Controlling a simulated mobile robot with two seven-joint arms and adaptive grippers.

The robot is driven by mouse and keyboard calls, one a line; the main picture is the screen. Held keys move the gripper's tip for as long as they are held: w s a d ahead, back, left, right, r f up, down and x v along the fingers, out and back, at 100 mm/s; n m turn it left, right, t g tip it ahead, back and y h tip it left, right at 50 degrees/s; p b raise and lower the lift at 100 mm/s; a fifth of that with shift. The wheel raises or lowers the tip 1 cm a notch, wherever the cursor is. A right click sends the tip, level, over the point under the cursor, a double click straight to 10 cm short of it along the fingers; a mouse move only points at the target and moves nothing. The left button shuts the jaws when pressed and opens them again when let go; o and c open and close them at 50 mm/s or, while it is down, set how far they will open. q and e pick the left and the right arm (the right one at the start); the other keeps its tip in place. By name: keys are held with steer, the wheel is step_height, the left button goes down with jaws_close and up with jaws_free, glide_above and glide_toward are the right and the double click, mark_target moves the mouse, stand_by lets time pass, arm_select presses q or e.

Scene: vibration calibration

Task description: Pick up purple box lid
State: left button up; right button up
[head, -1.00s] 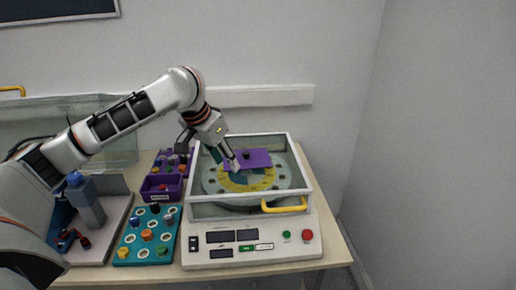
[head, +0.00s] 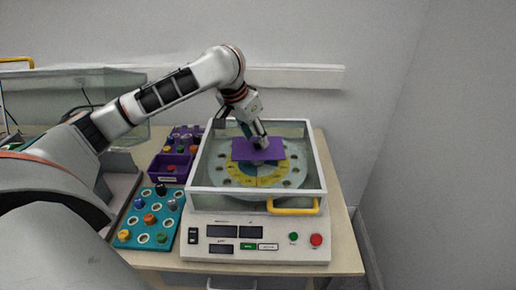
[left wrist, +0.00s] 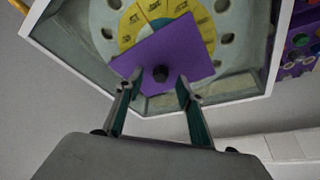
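The purple box lid (head: 244,151) is a flat purple plate over the round disc inside the clear-walled machine. In the left wrist view the lid (left wrist: 185,50) shows a dark knob (left wrist: 160,74) near its edge closest to my gripper. My left gripper (head: 262,143) is above the lid. In the left wrist view its two fingers (left wrist: 156,86) are spread, with the knob just beyond and between the tips. I cannot tell whether the tips touch the lid. My right gripper is not in view.
The machine's clear walls and pale rim (head: 318,165) surround the lid, with a yellow handle (head: 293,210) at the front. A purple bin (head: 168,168) and a teal tray (head: 150,221) with several knobs stand to its left. A wall is behind.

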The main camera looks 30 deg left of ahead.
arm_select(q)
steer(key=shift+x, duration=0.9)
steer(key=shift+r, duration=0.1)
jaws_close()
